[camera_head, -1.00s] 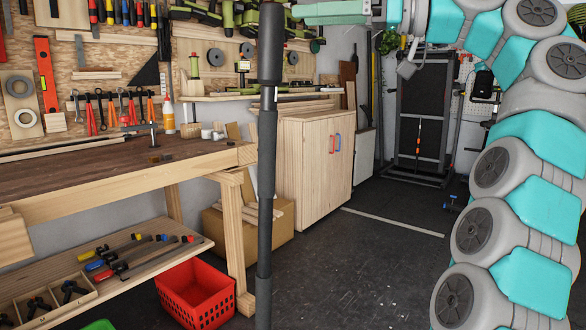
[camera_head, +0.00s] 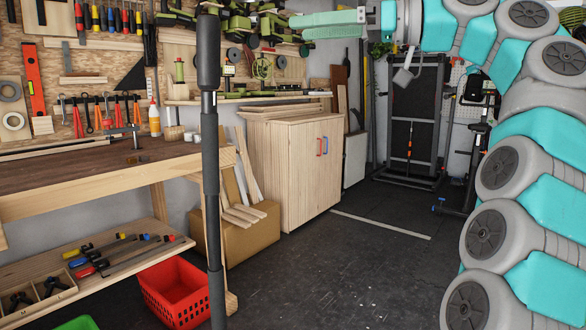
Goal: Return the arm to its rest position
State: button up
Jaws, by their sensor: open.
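My arm, grey and teal, curves up the right side of the view and bends left across the top edge. My gripper (camera_head: 298,26) is at its end, high in the picture, with its teal fingers pointing left. The fingers are open, with nothing seen between them. In the picture the gripper overlaps the back wall above the wooden cabinet (camera_head: 284,165); it touches nothing that I can see.
The wooden workbench (camera_head: 100,195) stands at the left, with a red crate (camera_head: 172,292) low beside it. A cardboard box (camera_head: 236,238) stands by the cabinet. A dark upright pole (camera_head: 211,150) crosses the view. Dark floor (camera_head: 350,265) is open in the middle.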

jog(key=a+f+m+g+h, duration=0.1)
jog(key=a+f+m+h, duration=0.4)
jog(key=f, duration=0.8)
jog(key=s+f+m+g+h, duration=0.15)
jog(key=s+f, duration=0.25)
jog(key=f, duration=0.6)
jog(key=s+f+m+h, duration=0.2)
jog(key=s+f+m, duration=0.1)
jog(key=f, duration=0.6)
jog(key=s+d+f+m+g+h, duration=0.1)
jog(key=s+d+f+h, duration=0.1)
jog(key=s+d+f, duration=0.3)
jog(key=s+d+f+m+g+h, duration=0.2)
jog(key=s+d+f, duration=0.4)
jog(key=s+f, duration=0.6)
jog(key=s+d+f+m+g+h, duration=0.1)
jog(key=s+d+f+h, duration=0.3)
jog(key=s+f, duration=0.4)
notch_tip(320, 180, down, 2)
jog(key=shift+s+d+f, duration=0.25)
jog(key=shift+s+d, duration=0.1)
jog(key=shift+d, duration=0.45)
jog(key=shift+g, duration=0.25)
